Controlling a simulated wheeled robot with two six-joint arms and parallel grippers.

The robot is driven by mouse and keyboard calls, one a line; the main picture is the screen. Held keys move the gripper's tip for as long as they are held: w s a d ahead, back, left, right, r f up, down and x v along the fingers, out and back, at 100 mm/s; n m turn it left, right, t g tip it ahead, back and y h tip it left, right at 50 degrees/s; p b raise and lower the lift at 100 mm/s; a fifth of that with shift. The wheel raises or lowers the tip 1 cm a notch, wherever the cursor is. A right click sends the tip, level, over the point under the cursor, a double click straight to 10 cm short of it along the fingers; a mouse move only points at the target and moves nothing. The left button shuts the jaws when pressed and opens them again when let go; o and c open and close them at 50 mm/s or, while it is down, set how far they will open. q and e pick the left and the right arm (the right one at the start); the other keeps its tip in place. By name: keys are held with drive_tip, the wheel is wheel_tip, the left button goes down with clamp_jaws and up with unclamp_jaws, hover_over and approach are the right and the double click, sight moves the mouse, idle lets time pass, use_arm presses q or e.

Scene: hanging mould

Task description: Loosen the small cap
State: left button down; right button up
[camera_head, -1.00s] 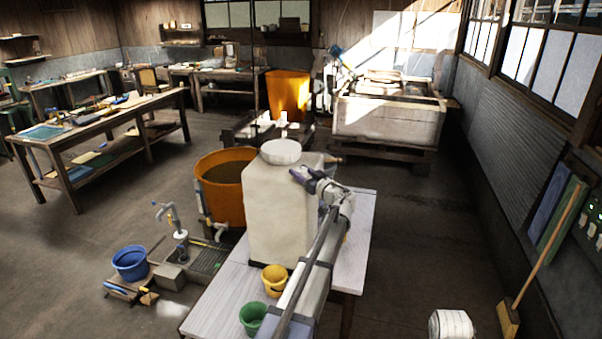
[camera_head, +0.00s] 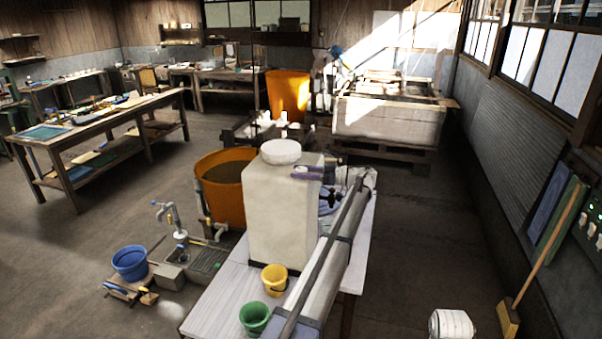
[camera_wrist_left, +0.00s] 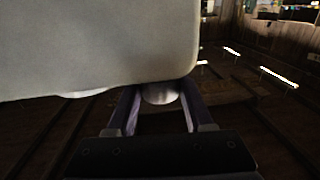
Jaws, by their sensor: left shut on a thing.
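A large white canister (camera_head: 283,215) stands upright on the white table, with a wide round lid (camera_head: 281,152) on top. The small cap (camera_head: 300,168) is pale and sits on the canister's top near its right corner. My left gripper (camera_head: 307,172), with purple fingers, is at that corner and shut on the small cap. In the left wrist view the small cap (camera_wrist_left: 160,93) shows between the two fingers, partly hidden, against the canister's edge (camera_wrist_left: 100,45). I cannot tell whether the cap has turned. My right gripper is not in view.
A yellow bucket (camera_head: 274,279) and a green bucket (camera_head: 254,318) are at the canister's foot. An orange tub (camera_head: 222,190) stands close on its left. The white table (camera_head: 222,297) has bare room at its front left.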

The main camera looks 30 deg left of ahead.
use_arm(q)
drive_tip(key=shift+n+g, duration=0.3)
drive_tip(key=shift+g, duration=0.2)
drive_tip(key=shift+c, duration=1.4)
unclamp_jaws()
drive_tip(key=v, duration=0.7)
drive_tip(key=shift+w+d, duration=0.15)
drive_tip(key=shift+d, duration=0.2)
drive_tip(key=shift+r, duration=0.1)
